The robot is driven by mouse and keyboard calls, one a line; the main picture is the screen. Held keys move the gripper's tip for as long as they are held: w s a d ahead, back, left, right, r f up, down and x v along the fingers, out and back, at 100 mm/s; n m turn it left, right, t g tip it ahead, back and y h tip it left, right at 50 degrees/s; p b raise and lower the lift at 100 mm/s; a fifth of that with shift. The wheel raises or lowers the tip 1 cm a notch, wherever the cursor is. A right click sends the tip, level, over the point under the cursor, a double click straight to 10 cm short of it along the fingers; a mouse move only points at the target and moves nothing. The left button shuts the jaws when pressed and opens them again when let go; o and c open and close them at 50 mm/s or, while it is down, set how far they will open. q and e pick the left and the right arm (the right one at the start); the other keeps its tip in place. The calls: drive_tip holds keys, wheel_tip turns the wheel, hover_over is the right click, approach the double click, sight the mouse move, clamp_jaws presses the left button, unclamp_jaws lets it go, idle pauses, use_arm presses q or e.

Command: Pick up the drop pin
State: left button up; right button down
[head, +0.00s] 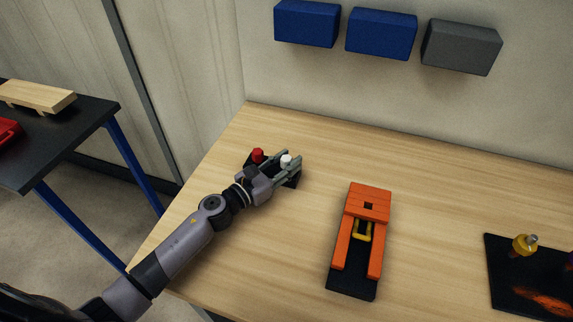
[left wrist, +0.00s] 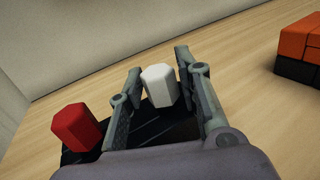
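A white six-sided peg (head: 286,160) and a red one (head: 257,155) stand on a small black holder (head: 293,181) at the left of the wooden table. Which of them, if either, is the drop pin I cannot tell for sure. My left gripper (head: 288,162) is at the holder, its two fingers on either side of the white peg. In the left wrist view the white peg (left wrist: 159,85) stands between the open fingertips, with no clear grip on it. The red peg (left wrist: 76,128) is outside the left finger. My right gripper is not in view.
An orange and black fixture (head: 368,205) with a yellow piece stands mid-table. A black mat (head: 505,280) with a yellow-topped part (head: 524,244) lies at the right. Blue and grey bins (head: 381,34) hang on the wall. The table between holder and fixture is clear.

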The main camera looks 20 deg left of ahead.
use_arm(q)
clamp_jaws()
drive_tip(key=shift+r, duration=0.1)
